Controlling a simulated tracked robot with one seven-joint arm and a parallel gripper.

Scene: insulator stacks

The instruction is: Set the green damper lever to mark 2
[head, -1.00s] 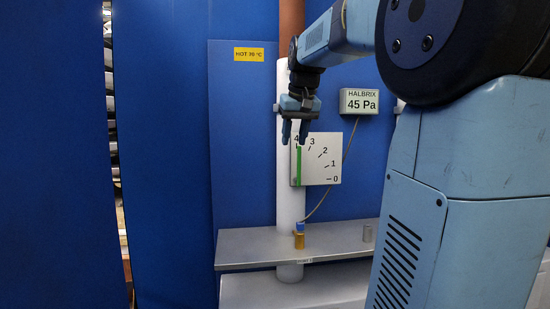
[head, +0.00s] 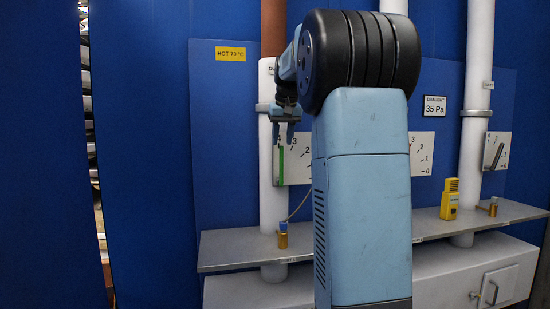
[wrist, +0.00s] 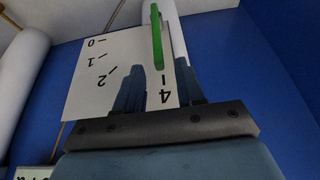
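The green damper lever (head: 281,166) stands upright at mark 4 on a white scale plate (head: 299,172), which my arm partly covers. The lever also shows in the wrist view (wrist: 157,38), its tip by the 4. Marks 0, 1, 2 and 4 show there; 3 is hidden behind a finger. My gripper (head: 283,137) points down just above the lever's top. In the wrist view my gripper (wrist: 160,75) is open and empty, with the lever's tip appearing between its fingers. I cannot tell whether they touch it.
A white pipe (head: 267,200) runs behind the plate. A grey shelf (head: 225,251) below carries a small brass-and-blue piece (head: 283,236) and a yellow meter (head: 450,199).

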